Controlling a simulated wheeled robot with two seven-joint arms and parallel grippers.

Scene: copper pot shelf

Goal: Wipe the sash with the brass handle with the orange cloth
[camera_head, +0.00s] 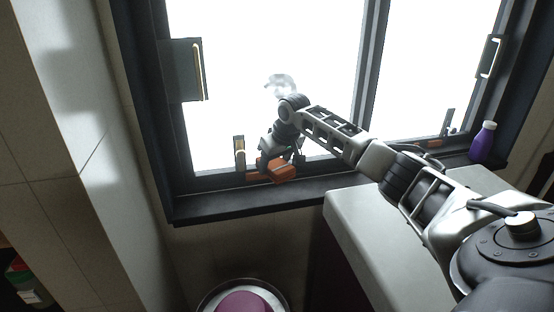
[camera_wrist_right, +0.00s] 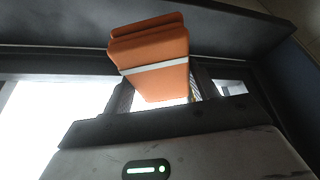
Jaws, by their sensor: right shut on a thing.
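The orange cloth (camera_head: 277,171), folded thick with a pale stripe, is held low against the bottom of the left sash. It also shows in the right wrist view (camera_wrist_right: 152,55). My right gripper (camera_head: 281,157) is shut on it. The left sash (camera_head: 183,130) has a dark frame, a bright pane and a plate with a brass-coloured handle (camera_head: 197,70) on its left side. A grey smudge (camera_head: 281,86) shows on its pane, above my right wrist. Whether the cloth touches the sash I cannot tell. My left gripper is out of view.
The right sash has a paler handle (camera_head: 490,57). A purple bottle with a white cap (camera_head: 483,142) stands on the dark sill (camera_head: 235,200) at right. A pale counter (camera_head: 352,215) lies under my right arm. A purple-topped round container (camera_head: 243,301) is at the bottom.

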